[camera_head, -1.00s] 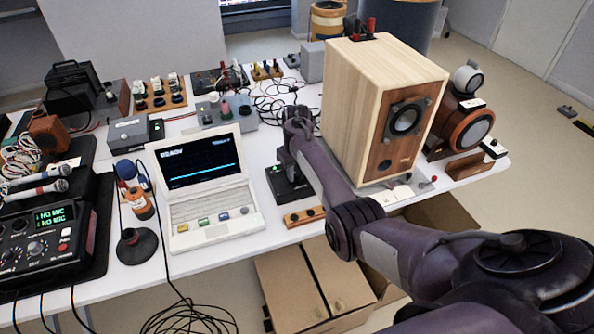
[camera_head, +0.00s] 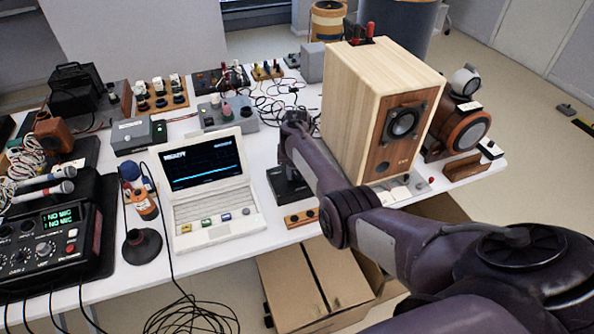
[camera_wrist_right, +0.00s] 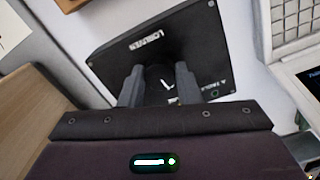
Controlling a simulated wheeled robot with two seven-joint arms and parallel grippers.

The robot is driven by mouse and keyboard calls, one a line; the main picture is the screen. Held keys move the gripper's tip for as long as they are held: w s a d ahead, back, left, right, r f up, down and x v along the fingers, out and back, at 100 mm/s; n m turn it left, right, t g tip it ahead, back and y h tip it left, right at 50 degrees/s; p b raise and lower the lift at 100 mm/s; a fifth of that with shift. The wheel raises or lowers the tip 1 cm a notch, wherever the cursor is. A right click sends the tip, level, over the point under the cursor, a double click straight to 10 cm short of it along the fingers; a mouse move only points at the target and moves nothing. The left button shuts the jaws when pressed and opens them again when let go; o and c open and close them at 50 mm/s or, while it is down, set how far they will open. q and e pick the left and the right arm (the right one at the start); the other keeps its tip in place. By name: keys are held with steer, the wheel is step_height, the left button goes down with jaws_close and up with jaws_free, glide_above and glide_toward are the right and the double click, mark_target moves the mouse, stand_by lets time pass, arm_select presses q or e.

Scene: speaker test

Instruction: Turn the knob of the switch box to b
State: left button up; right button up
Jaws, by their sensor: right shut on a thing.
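The switch box is a low black box (camera_head: 288,187) on the white table, between the laptop-like scope and the wooden speaker. In the right wrist view the black box (camera_wrist_right: 205,45) fills the upper middle, with white lettering and a small green light near one corner. Its dark round knob (camera_wrist_right: 160,80) with a white mark sits between the fingers. My right gripper (camera_wrist_right: 158,88) is shut on the knob, one finger at each side. In the head view the right wrist hides the knob and fingertips. The knob's exact setting cannot be read. My left gripper is not in view.
The white scope (camera_head: 215,212) with a lit screen is on the left. A small wooden block (camera_head: 301,217) lies in front of the box. Loose cables (camera_head: 270,105) lie behind.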

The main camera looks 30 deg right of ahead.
mark_target(297, 176)
steer(key=shift+m, duration=0.8)
steer(key=o, duration=1)
steer(key=shift+r, duration=0.1)
step_height(297, 176, up, 8)
steer(key=shift+f+p, duration=0.25)
steer(key=shift+p, duration=0.15)
